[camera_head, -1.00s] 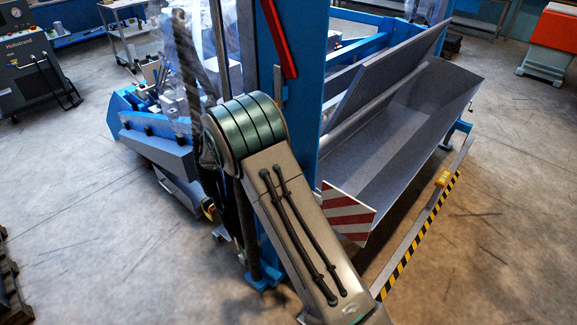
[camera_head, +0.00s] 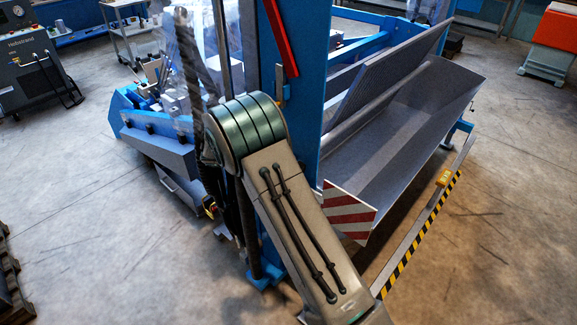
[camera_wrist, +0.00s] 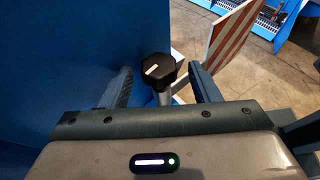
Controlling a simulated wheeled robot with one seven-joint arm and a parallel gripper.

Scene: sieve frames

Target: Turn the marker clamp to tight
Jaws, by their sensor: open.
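The marker clamp shows in the wrist view as a black faceted knob (camera_wrist: 153,72) with a white line on its face, on a pale shaft. The line slants up to the right. No tight or loose marking is readable. My gripper (camera_wrist: 161,84) is open, with one dark finger on each side of the knob and a visible gap to each. I cannot tell the depth between fingertips and knob. A red-and-white striped plate (camera_wrist: 229,36) stands just right of the knob; it also shows in the head view (camera_head: 348,213). The head view shows neither gripper nor knob.
A blue panel (camera_wrist: 60,50) fills the left of the wrist view, close to my left finger. In the head view, a blue post (camera_head: 300,120) and a grey trough (camera_head: 390,150) stand by my arm. A yellow-black striped rail (camera_head: 418,238) runs to the right.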

